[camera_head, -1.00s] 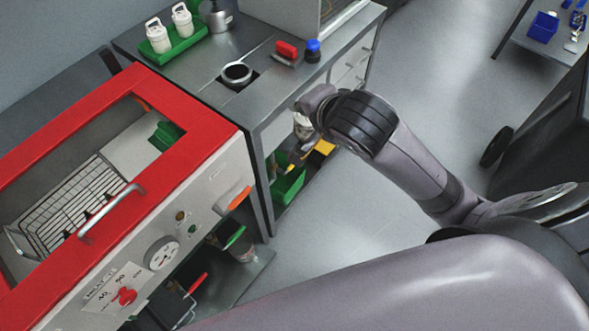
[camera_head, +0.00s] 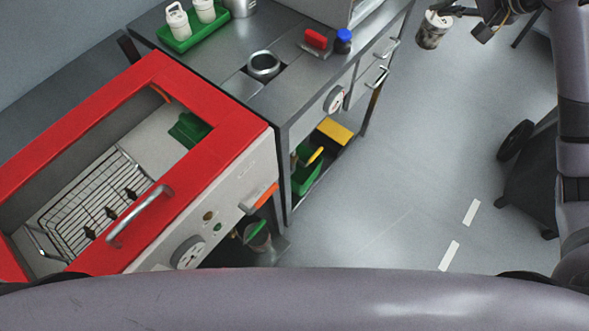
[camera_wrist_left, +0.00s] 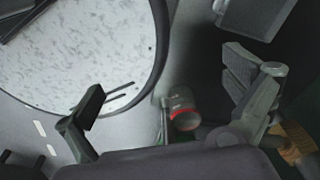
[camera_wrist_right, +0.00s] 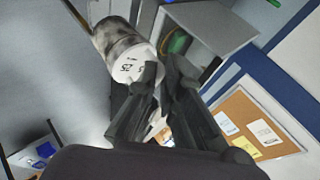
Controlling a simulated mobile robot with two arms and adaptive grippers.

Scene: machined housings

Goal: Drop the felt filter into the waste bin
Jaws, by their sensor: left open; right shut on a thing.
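A mottled grey-white cylinder with a pale marked end, which looks like the felt filter (camera_head: 432,32), is at the top right of the head view. My right gripper (camera_head: 452,13) is shut on it and holds it out over open floor. In the right wrist view the filter (camera_wrist_right: 122,45) sticks out beyond the closed fingers (camera_wrist_right: 158,78). My left gripper (camera_wrist_left: 168,105) shows only in its own wrist view, with its fingers wide apart and empty. A dark wheeled body (camera_head: 530,185) stands at the right; I cannot tell if it is the waste bin.
A steel bench (camera_head: 225,65) holds a green tray (camera_head: 195,38), a round metal socket (camera_head: 263,65) and a red block (camera_head: 316,38). A red-framed machine (camera_head: 180,90) stands at the left. The floor (camera_head: 400,170) between bench and wheeled body is clear.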

